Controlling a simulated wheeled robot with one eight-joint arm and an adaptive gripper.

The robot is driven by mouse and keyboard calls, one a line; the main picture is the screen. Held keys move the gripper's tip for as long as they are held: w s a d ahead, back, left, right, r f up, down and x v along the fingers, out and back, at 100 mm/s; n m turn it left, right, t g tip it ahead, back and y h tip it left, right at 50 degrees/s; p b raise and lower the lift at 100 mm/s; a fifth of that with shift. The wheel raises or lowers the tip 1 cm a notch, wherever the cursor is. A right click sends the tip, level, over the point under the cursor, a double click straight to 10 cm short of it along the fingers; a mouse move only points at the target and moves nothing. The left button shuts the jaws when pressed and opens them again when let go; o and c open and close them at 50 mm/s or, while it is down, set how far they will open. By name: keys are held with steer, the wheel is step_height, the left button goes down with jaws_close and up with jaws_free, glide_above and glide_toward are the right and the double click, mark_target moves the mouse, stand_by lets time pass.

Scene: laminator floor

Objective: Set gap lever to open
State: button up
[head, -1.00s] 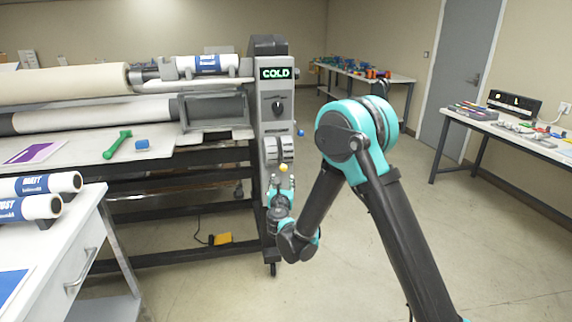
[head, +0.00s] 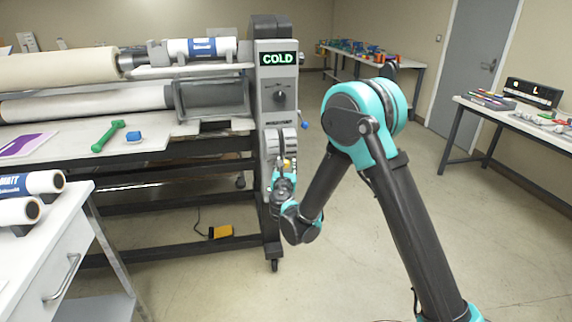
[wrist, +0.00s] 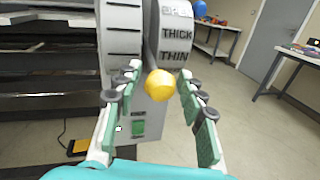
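The gap lever's yellow ball knob (wrist: 159,84) shows in the wrist view just below the word THIN on a grey labelled drum (wrist: 176,35). THICK is above THIN, and the top word is partly cut off, seemingly OPEN. My gripper (wrist: 160,74) is open, with one green-padded finger to each side of the knob; I see gaps and no clear contact. In the head view the yellow knob (head: 287,163) is small at the front of the laminator's end column (head: 269,110), with my gripper (head: 284,172) right at it.
The column has a COLD display (head: 278,58), a dark rotary knob (head: 280,96) and a blue ball (head: 304,126) at its right side. A white drawer bench (head: 60,240) stands at the near left. A yellow floor pedal (head: 221,231) lies under the machine. Open floor is to the right.

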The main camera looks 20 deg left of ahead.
jaws_close()
steer(key=shift+r, duration=0.15)
steer(key=shift+s+d+r+n+g+h, duration=0.15)
steer(key=shift+r+g+h, duration=0.1)
steer(key=shift+r+g, duration=0.4)
steer(key=shift+a+r+n+g+h, duration=0.2)
steer(key=shift+r+g, duration=0.25)
steer(key=shift+r, duration=0.35)
steer(key=r+g, duration=0.1)
steer(key=r+g+h, duration=0.1)
steer(key=r, duration=0.1)
steer(key=w+r+g, duration=0.1)
steer(key=g, duration=0.1)
steer(key=shift+a+r+n+h, duration=0.15)
steer(key=shift+r+n+h, duration=0.1)
steer(key=shift+r+n, duration=0.1)
steer(key=shift+w+a+r, duration=0.1)
steer(key=shift+w+r, duration=0.05)
steer(key=shift+r, duration=0.2)
steer(key=shift+w+a+r, duration=0.25)
steer(key=shift+w+r, duration=0.15)
steer(key=shift+r, duration=0.25)
steer(key=shift+w+a+r, duration=0.2)
steer(key=shift+w+r, duration=0.15)
steer(key=shift+r, duration=0.25)
steer(key=shift+o, duration=1.8)
jaws_free()
